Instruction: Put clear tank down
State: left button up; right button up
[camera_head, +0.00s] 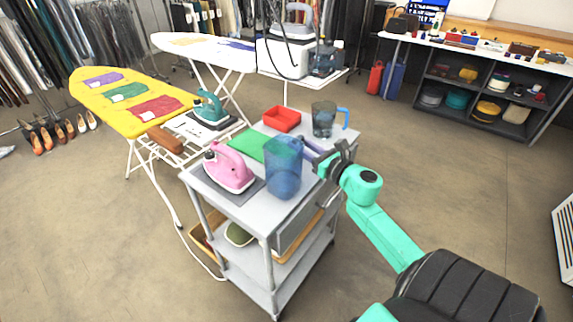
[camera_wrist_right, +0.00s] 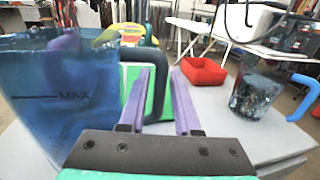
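A see-through blue tank (camera_head: 283,168) is upright over the near right part of the grey cart's top (camera_head: 245,212). I cannot tell whether its base touches the surface. In the right wrist view the tank (camera_wrist_right: 50,100) fills the left side, with a MAX line and a dark handle (camera_wrist_right: 157,88). My right gripper (camera_head: 316,153) reaches in from the right. A second see-through tank (camera_head: 323,120), greyish with a blue handle, stands at the cart's far right corner. My left gripper is out of view.
A pink iron (camera_head: 230,168) on a dark mat stands left of the blue tank. A green cloth (camera_head: 246,143) and red tray (camera_head: 282,119) lie behind. Little bare top shows around the tank.

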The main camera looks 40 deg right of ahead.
jog(key=w, duration=0.3)
jog(key=shift+a+f, duration=0.1)
jog(key=shift+a, duration=0.05)
jog(key=shift+s, duration=0.15)
grip_shut()
dwell(1.0)
